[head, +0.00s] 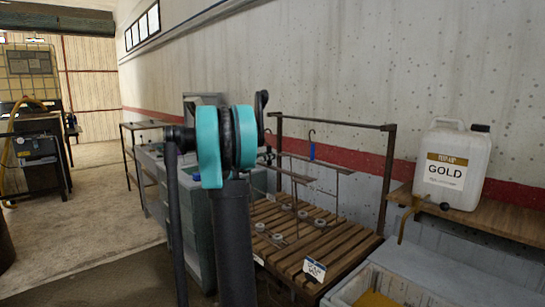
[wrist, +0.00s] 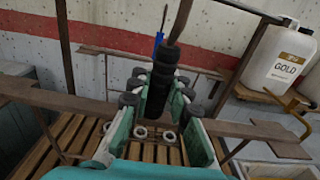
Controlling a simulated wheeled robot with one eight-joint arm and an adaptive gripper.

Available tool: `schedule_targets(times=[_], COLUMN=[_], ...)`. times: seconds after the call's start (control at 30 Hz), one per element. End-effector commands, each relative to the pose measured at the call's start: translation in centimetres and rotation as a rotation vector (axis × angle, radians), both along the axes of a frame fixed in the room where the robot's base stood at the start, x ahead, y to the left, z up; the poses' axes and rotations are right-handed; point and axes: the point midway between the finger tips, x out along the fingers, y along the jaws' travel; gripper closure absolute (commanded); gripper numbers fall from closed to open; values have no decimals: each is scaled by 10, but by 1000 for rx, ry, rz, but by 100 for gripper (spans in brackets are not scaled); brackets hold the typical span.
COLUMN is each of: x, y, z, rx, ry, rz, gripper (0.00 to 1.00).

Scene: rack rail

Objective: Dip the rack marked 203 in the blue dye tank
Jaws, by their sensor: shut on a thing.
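In the wrist view my gripper (wrist: 160,98) has its teal fingers closed around a black ridged grip (wrist: 163,76). A brown rod rises from the grip. The grip seems to belong to a rack of thin brown bars (wrist: 108,107), whose bars spread to both sides. In the head view the rack (head: 316,163) is over the slatted stand, with a blue tag (head: 311,151) near its hook. The tag also shows in the wrist view (wrist: 157,43). No number 203 is readable. In the head view my arm hides most of the gripper. I cannot identify the blue dye tank.
A rail frame (head: 387,185) stands over the slatted wooden stand (head: 335,240), which holds several grey rings and a label (head: 315,268), too small to read. A yellow-filled tank (head: 375,299) is front right. A white GOLD jug (head: 452,165) stands on a shelf. Grey tanks (head: 190,205) stand left.

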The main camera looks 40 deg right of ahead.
Motion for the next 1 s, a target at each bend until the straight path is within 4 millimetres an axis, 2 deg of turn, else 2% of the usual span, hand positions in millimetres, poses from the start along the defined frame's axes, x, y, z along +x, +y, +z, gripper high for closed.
schedule_targets(times=[0.7, 1.0], x=[-3, -5], y=[49, 61], z=[1, 1], rx=[-1, -1], ry=[0, 0], rz=[2, 1], gripper=[100, 100])
